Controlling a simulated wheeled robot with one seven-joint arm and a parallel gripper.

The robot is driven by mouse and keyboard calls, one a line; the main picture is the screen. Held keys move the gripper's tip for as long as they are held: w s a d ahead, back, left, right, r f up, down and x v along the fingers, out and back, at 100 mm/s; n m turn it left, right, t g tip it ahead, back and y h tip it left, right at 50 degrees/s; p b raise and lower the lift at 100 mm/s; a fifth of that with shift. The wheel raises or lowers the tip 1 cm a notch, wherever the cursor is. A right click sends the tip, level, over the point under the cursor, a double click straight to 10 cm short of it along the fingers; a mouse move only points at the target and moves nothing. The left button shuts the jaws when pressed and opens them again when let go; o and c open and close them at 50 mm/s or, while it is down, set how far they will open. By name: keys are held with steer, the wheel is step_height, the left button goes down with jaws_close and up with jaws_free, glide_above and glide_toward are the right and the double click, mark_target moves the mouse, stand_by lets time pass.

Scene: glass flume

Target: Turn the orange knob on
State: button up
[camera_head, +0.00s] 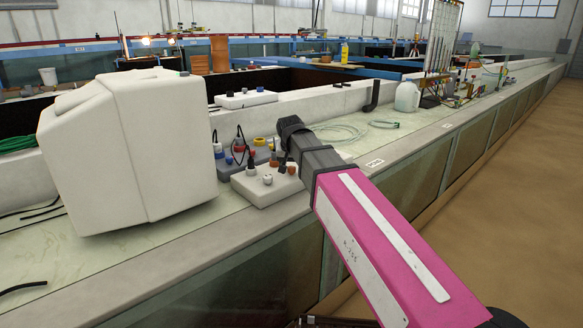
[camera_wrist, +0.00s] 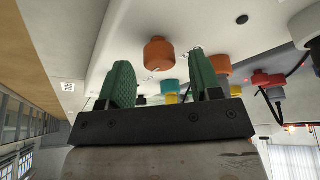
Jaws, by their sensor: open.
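An orange knob (camera_wrist: 158,53) shows in the wrist view, on a pale panel, between and just beyond the green fingertips of my open gripper (camera_wrist: 160,78). I see no contact between the fingers and this knob. A second orange knob-like part (camera_wrist: 221,65) is partly behind the right finger. In the head view my gripper (camera_head: 291,133) reaches down over a white control box (camera_head: 262,190) with small knobs and plugs. Small orange parts (camera_head: 291,168) show at the box's right edge, and I cannot tell which one is the knob between my fingers. The knob's turned position is unclear.
A large white container (camera_head: 125,150) stands left of the control box. Cables and coloured plugs sit behind and beside the box. Coiled pale tubing (camera_head: 340,132) and a translucent jug (camera_head: 407,96) lie farther along the ledge. The right floor is clear.

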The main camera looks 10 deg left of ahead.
steer(key=v, duration=0.9)
steer(key=shift+s+r, duration=0.15)
steer(key=shift+r, duration=0.2)
